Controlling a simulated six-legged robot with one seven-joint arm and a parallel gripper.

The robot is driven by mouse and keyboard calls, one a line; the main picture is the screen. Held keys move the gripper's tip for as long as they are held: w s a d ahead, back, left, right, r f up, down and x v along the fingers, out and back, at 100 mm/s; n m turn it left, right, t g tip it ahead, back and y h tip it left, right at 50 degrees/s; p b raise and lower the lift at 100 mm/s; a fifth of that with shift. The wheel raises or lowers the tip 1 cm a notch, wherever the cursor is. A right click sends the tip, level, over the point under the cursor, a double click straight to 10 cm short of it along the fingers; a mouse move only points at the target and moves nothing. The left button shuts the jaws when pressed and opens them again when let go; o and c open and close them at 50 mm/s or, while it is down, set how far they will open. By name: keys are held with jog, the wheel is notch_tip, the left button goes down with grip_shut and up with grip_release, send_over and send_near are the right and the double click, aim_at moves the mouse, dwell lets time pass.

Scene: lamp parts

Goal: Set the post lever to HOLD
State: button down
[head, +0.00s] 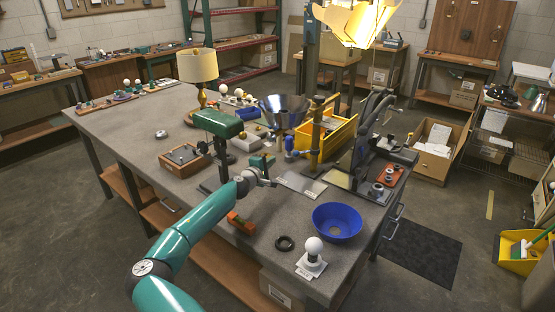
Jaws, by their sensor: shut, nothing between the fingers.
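No HOLD marking is legible at this size, and the lever's setting cannot be told. My gripper (272,183) is at the end of my teal arm, above the bench, left of and nearer than the post. It is shut and empty, apart from the post as far as I can see. A small green-and-grey part (262,162) is just behind it.
A blue bowl (337,221), a black ring (285,243) and a white bulb on a base (312,257) are at the near right. A green press-like tool (218,124) and a wooden tray (186,158) stand left. A yellow bin (328,137) and dark machine (372,135) crowd the post.

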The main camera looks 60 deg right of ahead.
jog(key=s+d, duration=0.4)
jog(key=d, duration=0.3)
jog(key=shift+d+r, duration=0.15)
jog(key=shift+d, duration=0.05)
dwell(0.4)
dwell(0.4)
jog(key=shift+s+a+n+t, duration=0.2)
jog(key=shift+n+t, duration=0.1)
jog(key=shift+t, duration=0.2)
